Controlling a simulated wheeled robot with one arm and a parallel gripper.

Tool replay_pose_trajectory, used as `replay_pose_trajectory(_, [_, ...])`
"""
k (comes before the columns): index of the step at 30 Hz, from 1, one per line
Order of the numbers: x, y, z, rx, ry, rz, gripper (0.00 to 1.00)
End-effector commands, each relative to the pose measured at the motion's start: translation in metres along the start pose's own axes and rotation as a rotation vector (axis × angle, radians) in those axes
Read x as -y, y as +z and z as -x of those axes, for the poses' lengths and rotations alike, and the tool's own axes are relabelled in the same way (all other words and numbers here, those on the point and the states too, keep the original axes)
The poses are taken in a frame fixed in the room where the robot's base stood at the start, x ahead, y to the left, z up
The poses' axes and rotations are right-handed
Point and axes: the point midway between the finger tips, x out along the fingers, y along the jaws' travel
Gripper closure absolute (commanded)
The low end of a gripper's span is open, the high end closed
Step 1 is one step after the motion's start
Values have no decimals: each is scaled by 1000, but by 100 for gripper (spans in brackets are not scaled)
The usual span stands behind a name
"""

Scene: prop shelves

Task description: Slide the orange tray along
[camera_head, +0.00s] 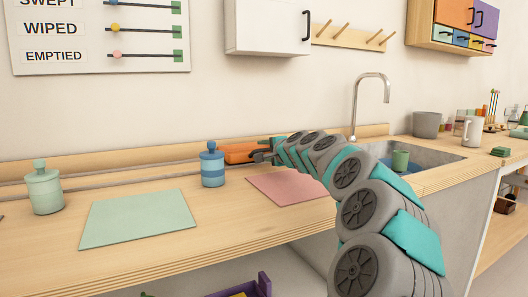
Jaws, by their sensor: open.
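An orange tray (240,149) lies at the back of the wooden counter, close to the rear ledge. It is partly hidden behind a blue jar and my gripper. My gripper (264,153) is at the right end of the tray, with its dark fingers open. I cannot tell whether the fingers touch the tray. My arm reaches in from the lower right and hides part of the counter behind it.
The blue lidded jar (212,168) stands just in front of the tray's left end. A green mat (137,218) and pale green jar (43,189) are to the left. A pink mat (283,188) lies near my arm. A sink (447,158) is at the right.

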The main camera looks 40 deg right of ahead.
Motion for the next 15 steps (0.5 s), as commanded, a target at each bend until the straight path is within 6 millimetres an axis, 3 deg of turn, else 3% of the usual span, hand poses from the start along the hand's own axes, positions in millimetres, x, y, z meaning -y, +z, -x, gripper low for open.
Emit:
replay_pose_trajectory(5, [-1, 0, 10, 0, 1, -1, 54])
replay_pose_trajectory(15, [-1, -1, 58, -2, 0, 0, 54])
